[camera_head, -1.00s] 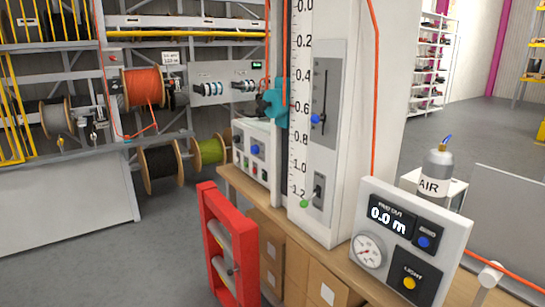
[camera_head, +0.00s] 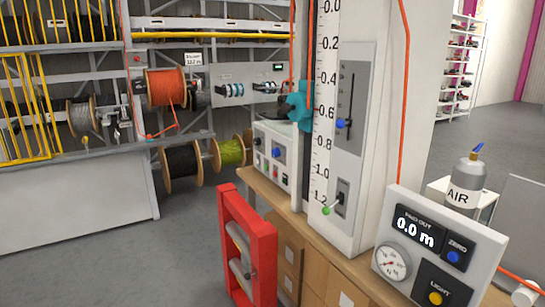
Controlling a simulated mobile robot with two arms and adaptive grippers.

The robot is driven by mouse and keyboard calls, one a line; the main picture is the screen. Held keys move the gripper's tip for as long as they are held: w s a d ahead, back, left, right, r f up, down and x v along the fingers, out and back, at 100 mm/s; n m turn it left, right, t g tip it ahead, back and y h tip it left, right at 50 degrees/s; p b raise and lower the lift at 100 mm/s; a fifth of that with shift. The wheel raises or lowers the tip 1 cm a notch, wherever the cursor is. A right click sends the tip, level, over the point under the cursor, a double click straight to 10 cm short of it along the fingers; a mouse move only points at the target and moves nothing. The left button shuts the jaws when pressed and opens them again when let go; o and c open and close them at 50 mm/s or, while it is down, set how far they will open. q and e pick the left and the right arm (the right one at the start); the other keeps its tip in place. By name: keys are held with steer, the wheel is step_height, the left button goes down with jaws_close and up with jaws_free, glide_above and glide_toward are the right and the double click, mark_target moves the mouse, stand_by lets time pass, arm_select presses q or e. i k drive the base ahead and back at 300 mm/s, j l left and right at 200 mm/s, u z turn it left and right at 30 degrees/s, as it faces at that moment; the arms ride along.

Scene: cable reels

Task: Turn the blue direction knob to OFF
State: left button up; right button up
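A blue knob (camera_head: 278,152) sits on the sloped face of a white control box (camera_head: 262,134) on the wooden bench, left of the white column. Its label and pointer are too small to read. A second blue knob (camera_head: 343,123) is on the slider panel (camera_head: 353,98) of the column. A blue ZERO button (camera_head: 453,256) is on the display box (camera_head: 437,243), which reads 0.0 m. Neither of my grippers is in view.
A red frame with rollers (camera_head: 249,242) stands in front of the bench, below the control box. The white column (camera_head: 381,130) rises right of the box. Reels, including an orange one (camera_head: 166,88), hang on the rack behind. Grey floor at left is open.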

mark_target(275, 152)
steer(key=i+j+z, duration=0.1)
steer(key=i+j, duration=0.3)
steer(key=i+j+z, duration=0.15)
steer(key=i+j, duration=0.2)
steer(key=j, duration=0.15)
steer(key=i+j+z, duration=0.1)
steer(key=i+j, duration=0.25)
steer(key=j, duration=0.15)
